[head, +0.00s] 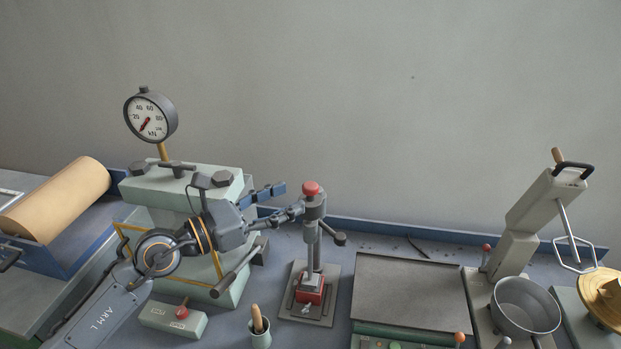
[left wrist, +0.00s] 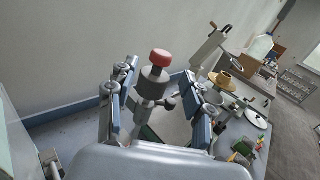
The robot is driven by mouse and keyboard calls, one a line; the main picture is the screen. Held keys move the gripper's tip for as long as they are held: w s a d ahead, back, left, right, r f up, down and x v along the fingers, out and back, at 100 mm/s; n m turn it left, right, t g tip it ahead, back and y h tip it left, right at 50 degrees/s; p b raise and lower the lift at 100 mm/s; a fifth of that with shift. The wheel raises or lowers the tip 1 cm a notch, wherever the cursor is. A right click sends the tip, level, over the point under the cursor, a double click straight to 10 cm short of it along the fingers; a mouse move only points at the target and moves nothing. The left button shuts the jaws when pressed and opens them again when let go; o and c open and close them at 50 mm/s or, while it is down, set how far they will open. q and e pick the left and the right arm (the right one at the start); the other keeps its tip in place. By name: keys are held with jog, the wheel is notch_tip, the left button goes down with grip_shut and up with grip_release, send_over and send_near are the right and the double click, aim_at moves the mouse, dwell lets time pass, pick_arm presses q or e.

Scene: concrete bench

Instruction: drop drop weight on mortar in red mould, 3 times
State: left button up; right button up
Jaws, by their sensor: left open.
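The drop weight (head: 315,208) is a grey cylinder with a red knob (head: 311,188), high on an upright rod. The red mould (head: 311,291) sits at the foot of the rod on a grey base plate (head: 300,317); I cannot make out the mortar in it. My left gripper (head: 290,198) is open at the weight's height, its fingertips reaching to its left side. In the left wrist view the weight (left wrist: 153,83) appears between the two spread fingers (left wrist: 157,112), and I see no finger closed on it. My right gripper is not in view.
A pale green press with a round gauge (head: 151,117) stands behind my left arm. A dark flat plate (head: 408,292) lies right of the stand, then a mixer with a metal bowl (head: 526,306). A cup with a wooden handle (head: 260,332) stands front left of the stand.

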aim_at(304, 192)
pick_arm(q)
jog(key=p+x, duration=0.1)
jog(key=x, duration=0.4)
jog(key=shift+w+d, duration=0.15)
jog(key=shift+d, duration=0.15)
jog(key=shift+w+d, duration=0.2)
jog(key=shift+d, duration=0.05)
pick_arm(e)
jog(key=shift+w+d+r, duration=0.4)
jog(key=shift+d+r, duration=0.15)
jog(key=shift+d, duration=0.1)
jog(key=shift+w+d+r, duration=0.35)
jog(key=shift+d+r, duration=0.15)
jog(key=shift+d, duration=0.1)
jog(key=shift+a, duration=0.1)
pick_arm(q)
jog(key=shift+c, duration=0.4)
grip_shut()
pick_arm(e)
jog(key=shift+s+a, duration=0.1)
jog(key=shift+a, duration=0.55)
